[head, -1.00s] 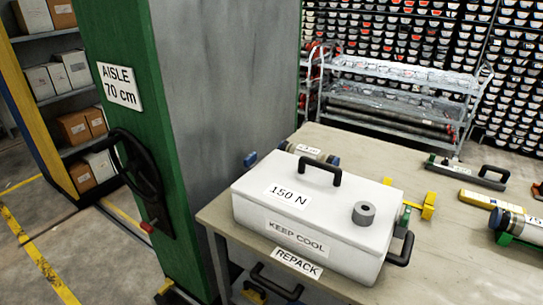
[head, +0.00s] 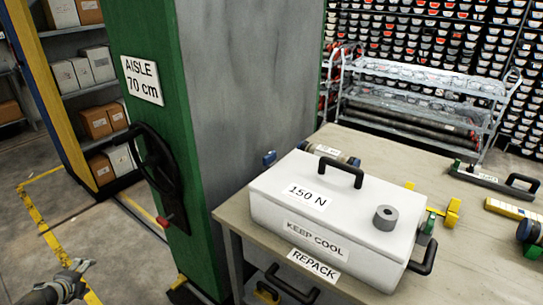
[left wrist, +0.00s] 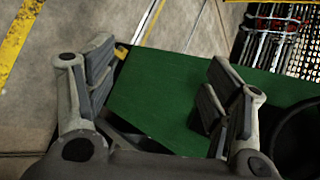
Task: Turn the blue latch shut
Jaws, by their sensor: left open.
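A small blue piece (head: 269,158) shows behind the far left corner of the white box, beside the grey panel. I cannot tell whether it is the latch or how it is turned. A blue end cap (head: 354,162) sits on a tube behind the box. My left gripper (head: 77,276) is at the lower left over the floor, well apart from the blue piece. In the left wrist view my left gripper (left wrist: 162,62) is open and empty, with a green panel (left wrist: 158,100) beyond its fingers. My right gripper is out of view.
A green-edged shelf end (head: 150,105) with a black handwheel (head: 155,165) and a red knob stands between my left gripper and the table (head: 232,214). A white box (head: 345,215) with black handles and a grey ring sits on the table. The aisle floor is clear.

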